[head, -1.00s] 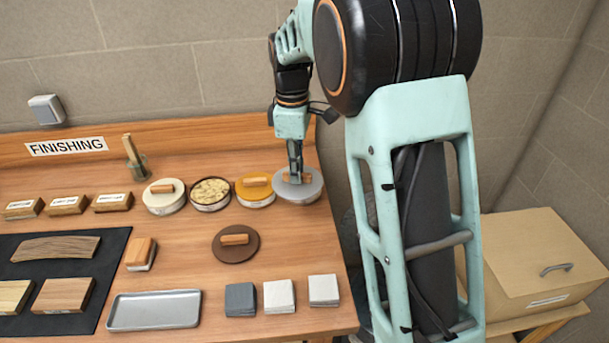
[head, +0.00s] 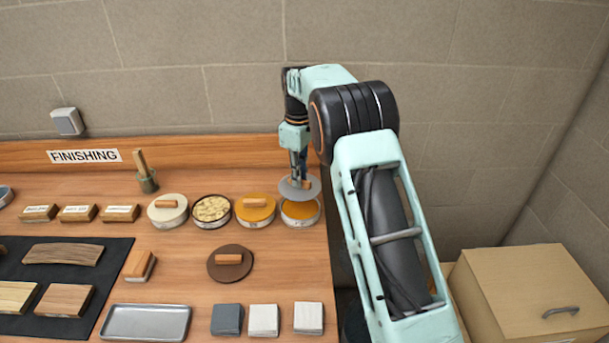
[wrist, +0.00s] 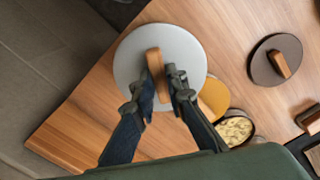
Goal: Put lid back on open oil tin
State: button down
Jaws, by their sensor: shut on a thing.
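My gripper (head: 299,176) is shut on the wooden handle (wrist: 156,68) of a grey lid (head: 288,192). The lid hangs above the rightmost tin (head: 301,221), whose amber contents show below it. In the wrist view the grey lid (wrist: 187,55) fills the middle, under my fingers. Another open tin (head: 211,212), with pale, lumpy contents, stands two places to the left; it also shows in the wrist view (wrist: 235,130). A dark brown lid (head: 218,267) with a wooden handle lies on the bench in front of the tins.
A yellow-lidded tin (head: 255,211) and a cream-lidded tin (head: 167,213) stand in the same row. A sanding block (head: 138,266), metal tray (head: 146,322) and several square stacks (head: 263,321) lie nearer. Bench is clear around the brown lid.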

jog(key=shift+w+d+f, duration=0.1)
jog(key=shift+w+f, duration=0.3)
notch_tip(320, 180, down, 4)
jog(key=b, duration=0.3)
jog(key=shift+f+b, duration=0.2)
jog(key=shift+b, duration=0.15)
jog(key=shift+f+b, duration=0.3)
jog(key=shift+f, duration=0.6)
jog(key=shift+f+p, duration=0.2)
jog(key=shift+p, duration=0.25)
dwell(1.6)
jog(key=c, duration=1.8)
grip_release()
jog(key=shift+c, duration=0.2)
jog(key=shift+o, duration=0.4)
